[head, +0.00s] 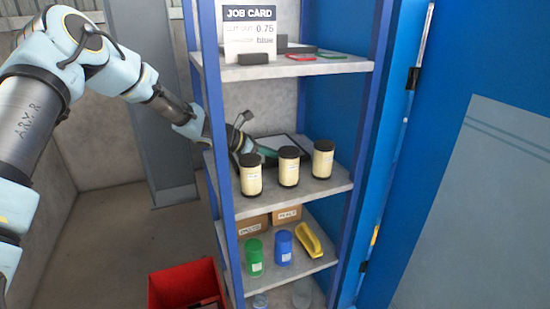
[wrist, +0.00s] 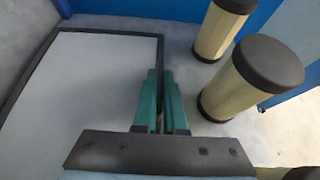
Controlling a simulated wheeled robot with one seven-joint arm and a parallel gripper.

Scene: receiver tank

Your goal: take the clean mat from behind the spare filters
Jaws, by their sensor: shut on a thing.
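The clean mat (wrist: 85,90) is a pale sheet with a dark border, and in the wrist view it fills the left side. In the head view it shows partly (head: 274,142) behind the spare filters, on the middle shelf. The three spare filters are cream cylinders with black caps: left (head: 250,178), middle (head: 289,170) and right (head: 322,162). Two show in the wrist view, right of my fingers (wrist: 228,95) (wrist: 215,35). My gripper (wrist: 160,100), with teal fingers, is shut on the mat's dark right edge. In the head view the filters partly hide the fingers.
Blue shelf posts (head: 219,130) stand close to my forearm. The upper shelf (head: 285,68) holds a job card (head: 249,30). The lower shelf (head: 285,268) holds green and blue jars, boxes and a yellow item. A red bin (head: 180,285) stands on the floor.

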